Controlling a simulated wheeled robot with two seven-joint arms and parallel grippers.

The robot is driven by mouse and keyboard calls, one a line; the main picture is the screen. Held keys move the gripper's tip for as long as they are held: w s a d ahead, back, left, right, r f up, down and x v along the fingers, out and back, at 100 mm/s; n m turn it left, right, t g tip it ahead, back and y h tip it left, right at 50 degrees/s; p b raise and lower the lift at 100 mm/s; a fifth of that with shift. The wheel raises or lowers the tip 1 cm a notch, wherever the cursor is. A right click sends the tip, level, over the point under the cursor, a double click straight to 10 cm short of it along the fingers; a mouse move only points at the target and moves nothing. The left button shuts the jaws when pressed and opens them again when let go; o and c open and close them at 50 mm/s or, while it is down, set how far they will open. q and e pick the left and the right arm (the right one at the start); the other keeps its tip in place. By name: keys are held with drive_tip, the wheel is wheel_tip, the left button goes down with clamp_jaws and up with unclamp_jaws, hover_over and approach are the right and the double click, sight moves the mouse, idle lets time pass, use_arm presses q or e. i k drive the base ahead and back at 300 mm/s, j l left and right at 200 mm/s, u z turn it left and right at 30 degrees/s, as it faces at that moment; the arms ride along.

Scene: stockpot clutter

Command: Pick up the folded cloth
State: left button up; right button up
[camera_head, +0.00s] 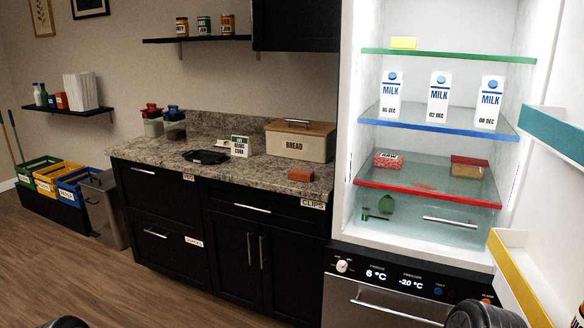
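A small orange-red block-shaped item (301,175) lies on the granite counter (265,180), near its front edge and close to the fridge. It looks most like the folded cloth, but at this size I cannot be sure. Nothing touches it. Neither of my grippers is in view. Only dark rounded parts, probably of my arms, show at the bottom edge.
A bread box (300,145) stands behind the orange-red item. A black tray (206,157) and a small sign (240,146) are farther left. The open fridge holds milk cartons (438,95); its door shelves (515,275) jut in at right.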

sight(305, 175)
drive_tip(key=i+j, duration=0.55)
drive_tip(key=i+j+z, duration=0.15)
drive_tip(key=i+j, duration=0.9)
drive_tip(key=j, duration=0.2)
drive_tip(key=i+j+z, duration=0.1)
drive_tip(key=i+j, duration=0.4)
drive_tip(key=j, duration=0.1)
